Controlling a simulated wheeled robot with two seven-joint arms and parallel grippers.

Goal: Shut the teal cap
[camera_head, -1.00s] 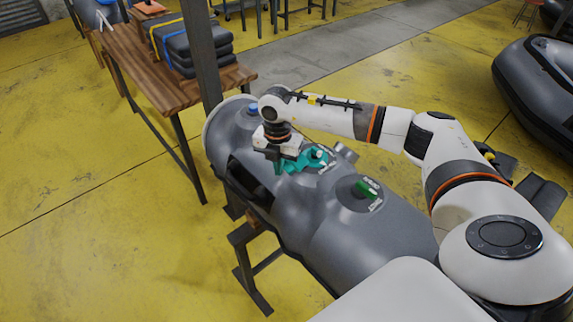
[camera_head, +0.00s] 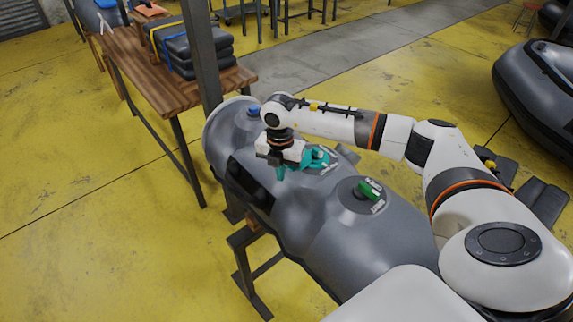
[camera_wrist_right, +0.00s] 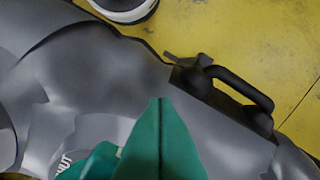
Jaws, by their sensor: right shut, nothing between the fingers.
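The teal cap (camera_head: 317,158) sits on a round labelled fitting on top of the grey inflatable boat tube (camera_head: 300,205). Its handle shows partly in the right wrist view (camera_wrist_right: 100,162), at the lower left beside lettering that ends in "UT". My right gripper (camera_head: 280,174) is just left of the cap, low over the tube. Its teal fingers are closed together with nothing between them, and they fill the lower middle of the right wrist view (camera_wrist_right: 160,135). I cannot tell whether they touch the cap. My left gripper is not in view.
A green cap (camera_head: 369,191) with its own label is nearer on the tube, and a blue cap (camera_head: 254,111) is at its far end. A black carry handle (camera_wrist_right: 235,85) is on the tube's side. A dark post (camera_head: 202,60) and wooden table (camera_head: 180,95) stand behind.

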